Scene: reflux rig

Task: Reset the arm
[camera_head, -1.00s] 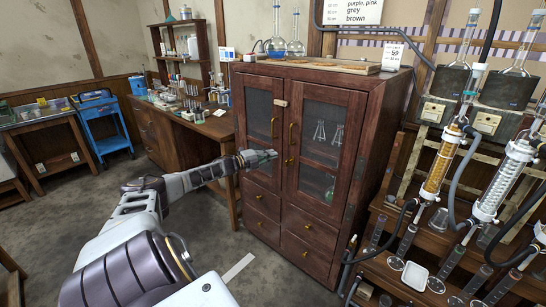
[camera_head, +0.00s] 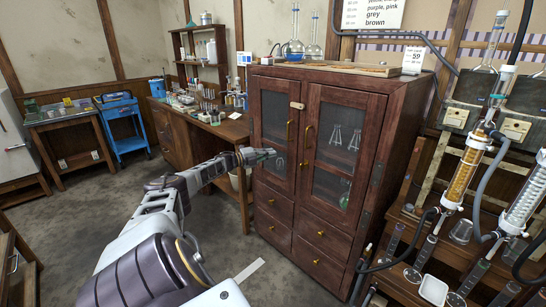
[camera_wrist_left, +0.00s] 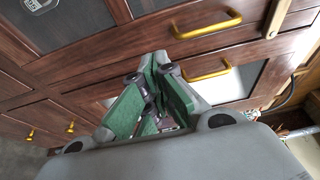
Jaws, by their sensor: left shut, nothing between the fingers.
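My left arm reaches in from the lower left in the head view. Its gripper (camera_head: 275,154) is shut and empty, in front of the left door of the dark wooden cabinet (camera_head: 321,218). In the left wrist view the gripper (camera_wrist_left: 158,58) shows its green-padded fingers closed together, close to the cabinet front. Two brass door handles (camera_wrist_left: 207,24) show near it there, and I cannot tell whether the fingers touch anything. Both cabinet doors look closed. My right gripper is not in view.
A wooden bench (camera_head: 237,129) with small glassware stands left of the cabinet. A blue cart (camera_head: 130,143) and a side table (camera_head: 54,121) stand further left. A reflux rig with a glass condenser (camera_head: 466,172) stands at right. Open floor (camera_head: 75,205) lies at left.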

